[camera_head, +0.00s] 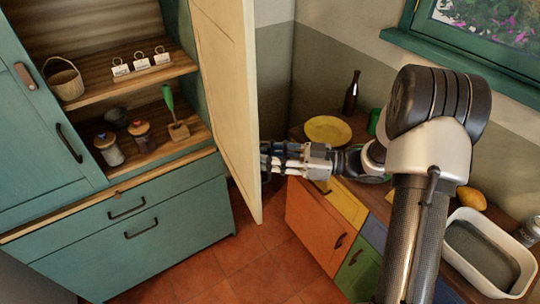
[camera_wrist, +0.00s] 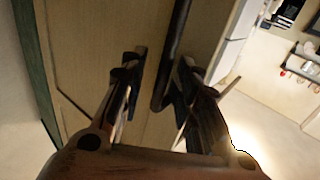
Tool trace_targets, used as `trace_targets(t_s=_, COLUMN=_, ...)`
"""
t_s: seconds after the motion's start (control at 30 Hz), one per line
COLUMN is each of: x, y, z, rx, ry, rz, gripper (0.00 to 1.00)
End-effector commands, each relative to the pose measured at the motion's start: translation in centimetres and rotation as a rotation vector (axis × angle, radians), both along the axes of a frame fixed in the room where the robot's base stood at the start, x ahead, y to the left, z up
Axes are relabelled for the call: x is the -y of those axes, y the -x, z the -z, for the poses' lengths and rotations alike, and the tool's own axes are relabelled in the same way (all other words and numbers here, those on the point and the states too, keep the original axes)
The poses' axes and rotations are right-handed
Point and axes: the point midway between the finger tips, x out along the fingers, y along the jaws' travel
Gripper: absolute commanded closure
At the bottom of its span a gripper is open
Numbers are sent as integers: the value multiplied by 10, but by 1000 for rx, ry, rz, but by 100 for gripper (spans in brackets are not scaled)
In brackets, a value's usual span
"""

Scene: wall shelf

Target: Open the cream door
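The cream door (camera_head: 228,90) stands swung out from the teal cabinet, seen nearly edge-on in the head view. In the wrist view its face (camera_wrist: 85,50) fills the left and middle, with a dark bar handle (camera_wrist: 172,60) on it. My gripper (camera_head: 266,160) is at the door's right side in the head view. In the wrist view my gripper (camera_wrist: 163,65) has its two fingers apart, one on each side of the handle's lower end. A gap shows between the left finger and the handle; the right finger looks close to it. The handle is hidden in the head view.
The open cabinet shelves (camera_head: 135,85) hold a basket (camera_head: 64,80), small tags and jars. On the right, a counter with coloured fronts (camera_head: 318,222) bears a yellow plate (camera_head: 328,129), a dark bottle (camera_head: 351,95) and a white basin (camera_head: 462,215). Tiled floor (camera_head: 255,262) is free below the door.

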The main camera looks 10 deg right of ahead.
Motion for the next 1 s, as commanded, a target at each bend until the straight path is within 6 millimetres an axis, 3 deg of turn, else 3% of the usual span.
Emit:
trace_targets(t_s=0.27, x=5, y=1, z=0, rx=2, ry=1, rz=2, gripper=70)
trace_targets(t_s=0.37, x=16, y=4, z=0, rx=2, ry=0, rz=4, gripper=70)
trace_targets(t_s=0.7, x=84, y=25, z=0, rx=2, ry=1, rz=5, gripper=70)
trace_targets(t_s=1.0, x=114, y=35, z=0, rx=1, ry=0, rz=0, gripper=70)
